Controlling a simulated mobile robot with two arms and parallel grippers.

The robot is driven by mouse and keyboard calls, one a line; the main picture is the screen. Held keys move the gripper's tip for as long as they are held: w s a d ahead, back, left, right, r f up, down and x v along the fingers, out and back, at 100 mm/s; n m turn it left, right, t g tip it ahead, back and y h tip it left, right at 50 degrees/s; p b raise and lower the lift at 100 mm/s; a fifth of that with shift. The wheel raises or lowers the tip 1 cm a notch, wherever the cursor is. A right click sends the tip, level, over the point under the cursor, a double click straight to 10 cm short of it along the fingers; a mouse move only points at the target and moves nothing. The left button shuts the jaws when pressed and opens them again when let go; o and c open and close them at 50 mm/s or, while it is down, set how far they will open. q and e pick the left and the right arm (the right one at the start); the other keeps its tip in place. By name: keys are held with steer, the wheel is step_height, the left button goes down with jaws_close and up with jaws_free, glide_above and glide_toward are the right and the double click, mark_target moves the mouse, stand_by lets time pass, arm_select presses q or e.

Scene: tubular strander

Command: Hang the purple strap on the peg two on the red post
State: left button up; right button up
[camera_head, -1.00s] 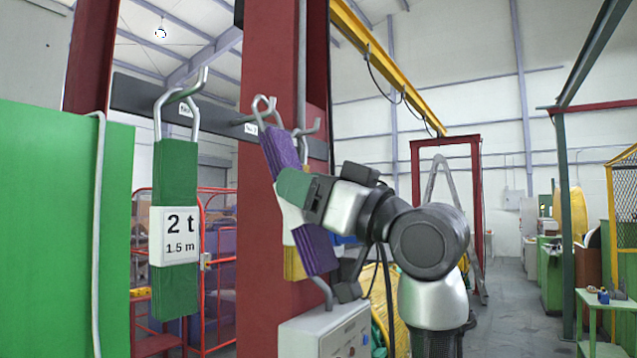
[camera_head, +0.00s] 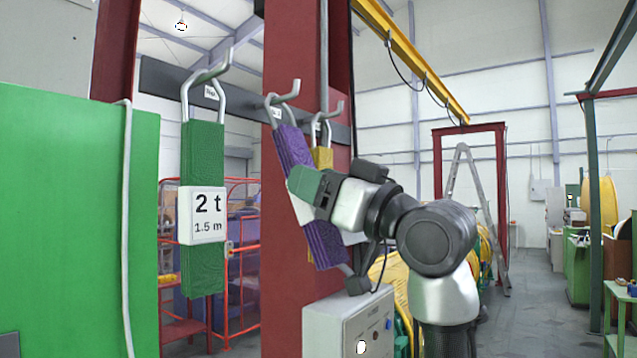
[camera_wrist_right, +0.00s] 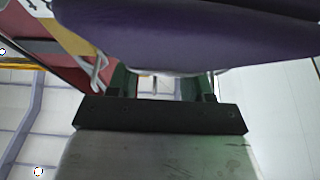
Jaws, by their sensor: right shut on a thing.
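The purple strap (camera_head: 294,150) is tilted in front of the red post (camera_head: 280,285), its top leaning left and its metal ring at peg two (camera_head: 288,96). The ring overlaps the peg; I cannot tell whether it is around it. My right gripper (camera_head: 308,188), with green fingers, is shut on the strap's middle. In the right wrist view the purple strap (camera_wrist_right: 200,35) fills the top, across the fingers. My left gripper is out of view.
A green 2 t strap (camera_head: 203,150) hangs on the peg to the left. A yellow strap (camera_head: 322,158) hangs on the peg to the right, partly hidden. A grey control box (camera_head: 335,325) stands below, and a green panel (camera_head: 70,220) at far left.

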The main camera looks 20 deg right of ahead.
steer(key=o, duration=1.2)
steer(key=shift+f, duration=0.1)
